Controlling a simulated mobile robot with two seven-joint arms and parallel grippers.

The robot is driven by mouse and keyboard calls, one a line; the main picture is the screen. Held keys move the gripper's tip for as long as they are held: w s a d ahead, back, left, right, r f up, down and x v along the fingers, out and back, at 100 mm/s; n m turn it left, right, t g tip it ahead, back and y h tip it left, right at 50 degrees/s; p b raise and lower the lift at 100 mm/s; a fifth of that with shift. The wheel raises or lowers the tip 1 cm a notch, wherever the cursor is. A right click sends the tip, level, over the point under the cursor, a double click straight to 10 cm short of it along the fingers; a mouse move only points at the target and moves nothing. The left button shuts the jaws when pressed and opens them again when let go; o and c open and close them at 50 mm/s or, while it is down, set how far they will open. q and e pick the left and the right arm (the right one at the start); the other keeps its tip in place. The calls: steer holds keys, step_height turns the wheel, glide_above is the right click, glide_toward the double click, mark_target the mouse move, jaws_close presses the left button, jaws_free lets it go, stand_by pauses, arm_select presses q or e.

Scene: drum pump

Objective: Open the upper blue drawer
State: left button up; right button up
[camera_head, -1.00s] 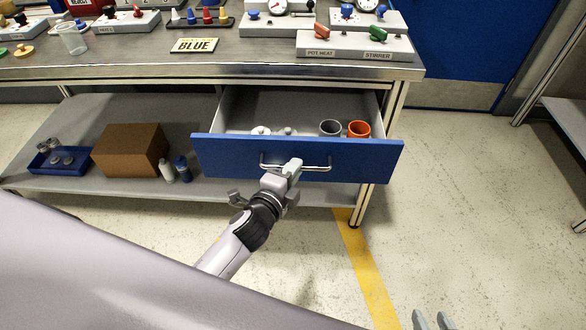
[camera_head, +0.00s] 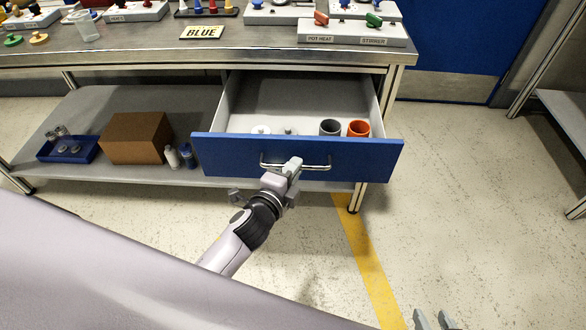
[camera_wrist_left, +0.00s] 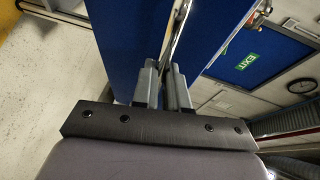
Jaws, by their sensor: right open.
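The blue drawer (camera_head: 240,156) is pulled well out from under the worktop. A metal bar handle (camera_head: 315,167) runs across the blue front. My left gripper (camera_head: 292,167) is at the left-middle of this handle. In the left wrist view, its two fingers (camera_wrist_left: 165,88) are closed around the handle bar (camera_wrist_left: 178,35). My right gripper (camera_head: 433,321) shows only as two separated fingertips at the bottom edge, empty and away from the drawer.
The worktop (camera_head: 130,52) holds a BLUE sign (camera_head: 202,32) and several control boxes. A lower shelf (camera_head: 100,105) carries a brown box (camera_head: 137,137), a blue tray (camera_head: 68,150) and two small bottles. The floor to the right is clear, with a yellow stripe (camera_head: 365,265).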

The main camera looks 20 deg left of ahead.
arm_select(q)
steer(key=o, duration=0.3)
steer(key=shift+o, duration=0.2)
steer(key=shift+s, duration=0.1)
steer(key=v, duration=0.6)
steer(key=shift+s+p, duration=0.35)
steer(key=shift+s, duration=0.1)
steer(key=shift+s+a+r, duration=0.1)
steer(key=shift+a, duration=0.05)
